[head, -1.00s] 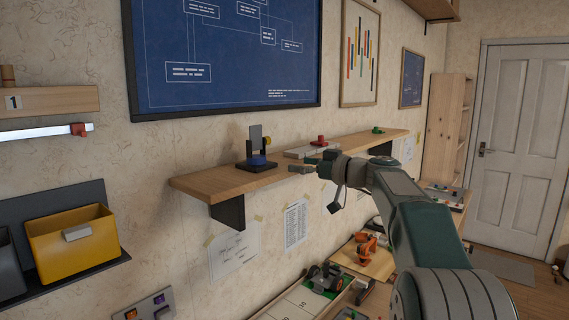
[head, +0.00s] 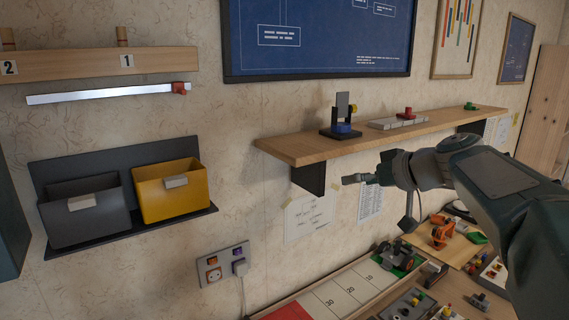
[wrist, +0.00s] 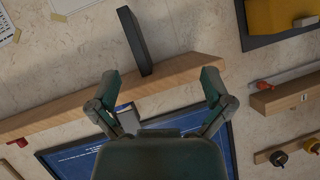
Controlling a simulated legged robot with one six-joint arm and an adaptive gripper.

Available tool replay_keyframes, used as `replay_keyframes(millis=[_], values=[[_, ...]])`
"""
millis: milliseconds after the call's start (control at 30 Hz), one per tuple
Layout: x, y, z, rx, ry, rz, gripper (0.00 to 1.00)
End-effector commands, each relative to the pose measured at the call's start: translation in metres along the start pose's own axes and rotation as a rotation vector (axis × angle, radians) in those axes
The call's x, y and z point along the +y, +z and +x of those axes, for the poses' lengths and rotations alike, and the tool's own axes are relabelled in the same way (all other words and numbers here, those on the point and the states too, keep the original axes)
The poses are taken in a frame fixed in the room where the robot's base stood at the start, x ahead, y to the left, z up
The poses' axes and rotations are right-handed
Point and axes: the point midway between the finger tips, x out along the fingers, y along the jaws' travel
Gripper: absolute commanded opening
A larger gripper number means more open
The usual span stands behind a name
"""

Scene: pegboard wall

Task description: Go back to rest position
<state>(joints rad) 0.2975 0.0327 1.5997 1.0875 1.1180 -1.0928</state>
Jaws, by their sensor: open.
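My gripper (head: 362,179) is in front of the wall, just below the wooden shelf (head: 300,149) in the head view. In the wrist view my gripper (wrist: 160,82) has its two fingers spread wide, with nothing held between them. The shelf (wrist: 170,84) crosses behind the fingers there, and its dark bracket (wrist: 136,42) shows above them. On the shelf in the head view stand a small dark device with a blue base (head: 342,130) and a grey block with a red knob (head: 399,121).
A yellow bin (head: 170,195) and a grey bin (head: 88,216) hang on the wall at left. A light bar with a red slider (head: 180,88) is above them. A socket panel (head: 222,266) is below. The bench at lower right holds an orange robot model (head: 441,234) and other items.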

Motion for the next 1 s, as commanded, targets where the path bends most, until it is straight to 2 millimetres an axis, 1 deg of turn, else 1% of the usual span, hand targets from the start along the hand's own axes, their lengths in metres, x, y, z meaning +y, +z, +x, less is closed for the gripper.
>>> replay_keyframes(millis=[33, 167, 200, 267, 300, 367, 400, 467, 500, 700, 800, 900, 1000], values=[[-0.015, 0.015, -0.002, -0.046, 0.017, 0.024, 1.0], [-0.044, 0.059, -0.009, -0.167, 0.085, 0.097, 1.0], [-0.051, 0.073, -0.012, -0.201, 0.111, 0.116, 1.0], [-0.062, 0.094, -0.017, -0.248, 0.149, 0.145, 1.0], [-0.068, 0.109, -0.021, -0.278, 0.177, 0.161, 1.0], [-0.077, 0.13, -0.027, -0.319, 0.221, 0.185, 1.0], [-0.083, 0.145, -0.031, -0.344, 0.251, 0.198, 1.0], [-0.09, 0.167, -0.038, -0.378, 0.299, 0.216, 1.0], [-0.094, 0.181, -0.043, -0.397, 0.332, 0.227, 1.0], [-0.108, 0.253, -0.069, -0.465, 0.501, 0.26, 1.0], [-0.11, 0.282, -0.08, -0.479, 0.576, 0.264, 1.0], [-0.11, 0.301, -0.087, -0.481, 0.627, 0.266, 1.0], [-0.109, 0.311, -0.09, -0.482, 0.654, 0.266, 1.0]])
